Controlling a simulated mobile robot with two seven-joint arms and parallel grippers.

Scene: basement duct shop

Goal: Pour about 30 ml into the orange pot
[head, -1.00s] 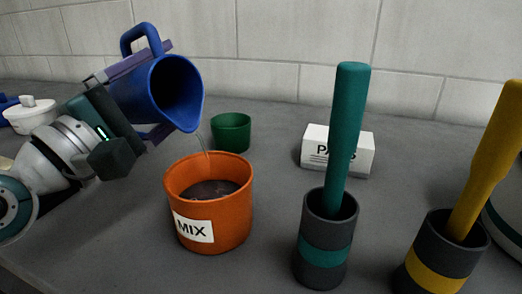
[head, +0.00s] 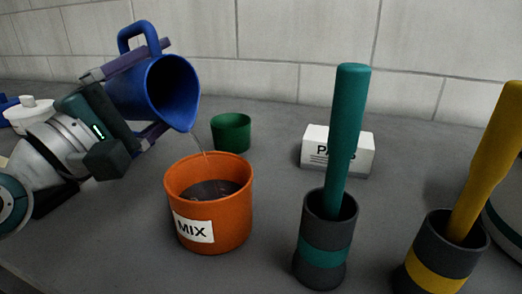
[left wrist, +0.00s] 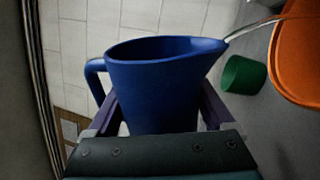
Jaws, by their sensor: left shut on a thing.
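A blue jug (head: 150,95) is tilted with its spout toward the orange pot (head: 212,232), up and to its left. A thin clear stream (head: 200,143) runs from the spout down to the pot. The pot stands upright, carries a MIX label (head: 193,228) and holds dark contents. My left gripper (head: 135,90) is shut on the jug, its purple fingers on either side of the body. The left wrist view also shows the jug (left wrist: 155,85), the stream (left wrist: 255,27) and part of the pot (left wrist: 300,60). My right gripper is not in view.
A green cup (head: 231,132) stands just behind the pot. A white box (head: 350,155) is at the back. Dark holders with a teal-handled tool (head: 345,130) and a yellow-handled tool (head: 490,160) stand to the right. A white lidded container (head: 30,115) is at the left.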

